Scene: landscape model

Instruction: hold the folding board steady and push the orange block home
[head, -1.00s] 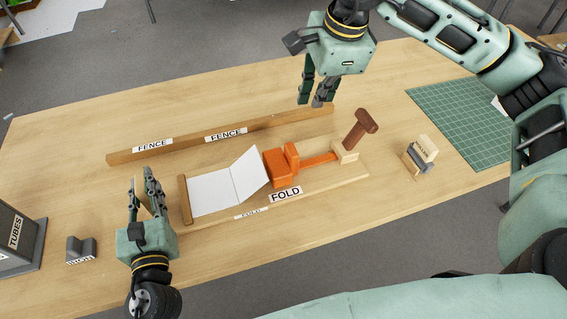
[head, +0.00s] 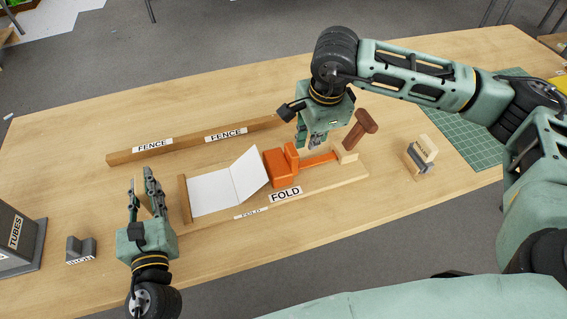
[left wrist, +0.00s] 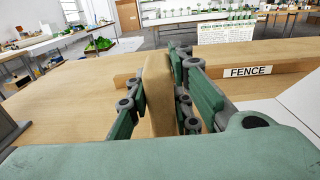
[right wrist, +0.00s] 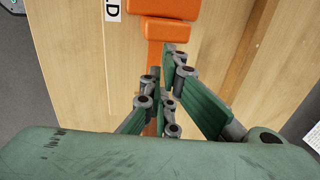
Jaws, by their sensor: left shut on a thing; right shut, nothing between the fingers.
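The folding board (head: 340,184) lies on the table with a white card (head: 210,192) whose right flap is tilted up. The orange block (head: 279,165) stands at the flap's right side, on an orange rail (head: 318,160). It also shows at the top of the right wrist view (right wrist: 168,30). My left gripper (head: 146,180) is shut on a wooden upright (left wrist: 158,90) at the board's left end. My right gripper (head: 315,147) is shut and empty, over the rail between the orange block and the brown wooden handle (head: 361,130). Contact with the block cannot be told.
A long wooden fence (head: 190,140) runs behind the board. A green mat (head: 465,140) and a small labelled wooden piece (head: 421,155) lie to the right. A grey TUBES box (head: 18,240) and a small grey block (head: 81,249) stand at the left.

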